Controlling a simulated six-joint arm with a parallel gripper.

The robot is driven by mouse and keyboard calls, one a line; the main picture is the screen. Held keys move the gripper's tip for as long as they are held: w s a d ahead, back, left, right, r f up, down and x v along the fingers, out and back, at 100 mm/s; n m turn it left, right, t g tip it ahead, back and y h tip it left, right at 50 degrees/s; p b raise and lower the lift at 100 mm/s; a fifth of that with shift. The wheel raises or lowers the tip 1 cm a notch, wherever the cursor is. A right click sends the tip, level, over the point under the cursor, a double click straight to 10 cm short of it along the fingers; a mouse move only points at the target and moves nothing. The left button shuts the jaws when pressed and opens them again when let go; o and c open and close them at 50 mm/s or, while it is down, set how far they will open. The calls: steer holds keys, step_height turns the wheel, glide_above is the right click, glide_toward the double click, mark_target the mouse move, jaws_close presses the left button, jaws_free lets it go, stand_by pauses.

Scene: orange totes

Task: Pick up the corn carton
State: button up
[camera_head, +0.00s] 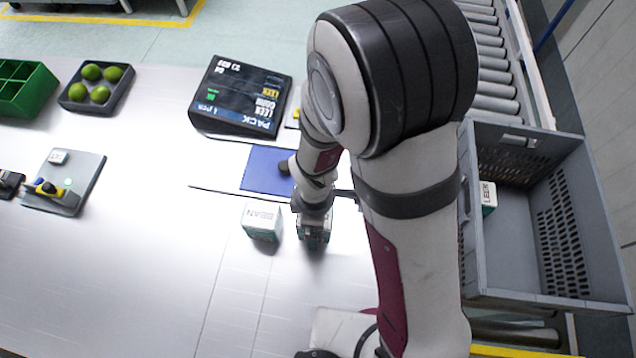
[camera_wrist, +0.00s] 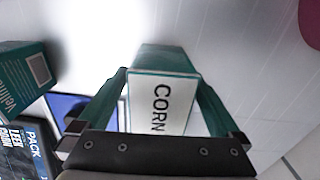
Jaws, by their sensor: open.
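The corn carton (camera_wrist: 162,95) is a green and white box with CORN on its top face. In the wrist view it stands between the two fingers of my gripper (camera_wrist: 160,95), which is open with one finger on each side. I cannot tell whether either finger touches it. In the head view my gripper (camera_head: 314,232) points down at the table, and the carton (camera_head: 313,241) shows only as a small part beneath it.
A bean carton (camera_head: 262,222) stands close to the left of my gripper. A blue mat (camera_head: 264,170) and a dark screen reading PACK (camera_head: 240,97) lie behind. A grey crate (camera_head: 520,293) holding a leek carton (camera_head: 488,197) is at right. The table's front left is clear.

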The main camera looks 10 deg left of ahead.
jaws_close()
stand_by(0.4)
steer(key=shift+r, duration=0.1)
